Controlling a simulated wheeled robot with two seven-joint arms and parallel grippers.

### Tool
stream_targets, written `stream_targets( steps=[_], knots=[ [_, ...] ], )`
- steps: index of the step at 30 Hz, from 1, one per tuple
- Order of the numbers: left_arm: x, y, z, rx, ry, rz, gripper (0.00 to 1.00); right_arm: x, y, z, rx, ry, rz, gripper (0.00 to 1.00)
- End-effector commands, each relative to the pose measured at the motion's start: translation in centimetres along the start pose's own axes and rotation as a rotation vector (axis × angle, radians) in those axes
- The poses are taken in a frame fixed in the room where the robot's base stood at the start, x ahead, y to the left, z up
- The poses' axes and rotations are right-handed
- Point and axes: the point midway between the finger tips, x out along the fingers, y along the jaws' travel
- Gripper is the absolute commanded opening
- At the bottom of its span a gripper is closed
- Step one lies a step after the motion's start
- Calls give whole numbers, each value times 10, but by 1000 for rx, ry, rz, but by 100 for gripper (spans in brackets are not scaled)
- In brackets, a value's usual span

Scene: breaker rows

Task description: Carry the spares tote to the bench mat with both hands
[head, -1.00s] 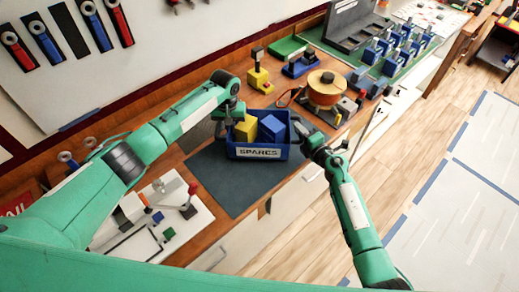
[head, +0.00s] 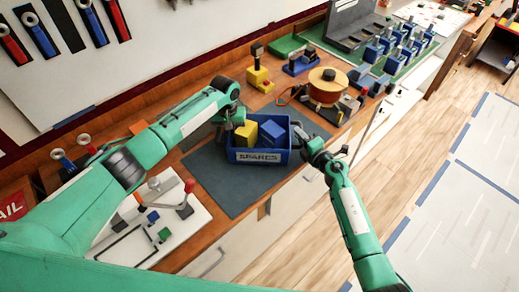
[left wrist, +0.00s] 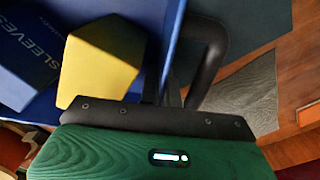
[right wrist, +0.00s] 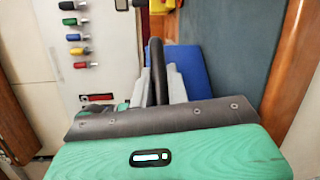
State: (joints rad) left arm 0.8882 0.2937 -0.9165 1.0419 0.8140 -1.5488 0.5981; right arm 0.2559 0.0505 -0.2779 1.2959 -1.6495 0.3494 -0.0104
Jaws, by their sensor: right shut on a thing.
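The blue spares tote (head: 242,155), labelled SPARES, is over the far part of the dark bench mat (head: 225,190). I cannot tell whether it touches the mat. It looks level and holds a yellow block (head: 246,135) and a blue block (head: 272,133). My right gripper (head: 312,152) is shut on the tote's dark handle (right wrist: 155,65) at its right end. My left gripper (head: 228,130) is at the tote's left end, beside the other dark handle (left wrist: 212,55). The left fingertips are mostly hidden, so their grip is unclear.
A copper-coloured spool (head: 325,88) stands close behind the tote at the right. A yellow device (head: 258,78) and blue breakers (head: 370,75) stand further back. A white panel with a lever (head: 165,225) lies left of the mat. The near part of the mat is bare.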

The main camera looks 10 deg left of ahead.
Motion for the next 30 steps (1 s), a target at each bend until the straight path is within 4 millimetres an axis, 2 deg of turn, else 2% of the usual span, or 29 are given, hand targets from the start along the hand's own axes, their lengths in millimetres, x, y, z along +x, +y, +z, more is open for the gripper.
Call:
stream_targets(
  steps=[2,3,6,17,20,30],
  knots=[
    [4,-1,-1,-1,3,1,0,0,-5,0,-1,-3,0,0],
    [5,-1,-1,-2,1,0,6,0,-7,0,0,-2,-2,18],
    [3,-1,-1,-1,1,0,26,0,-5,0,0,-2,-2,38],
    [-1,0,0,-1,1,0,26,0,-4,0,0,0,0,38],
    [-13,0,-1,0,2,1,26,0,-4,0,0,0,0,38],
    [-84,0,-1,0,3,1,26,0,-4,-1,0,0,0,38]
  ],
)
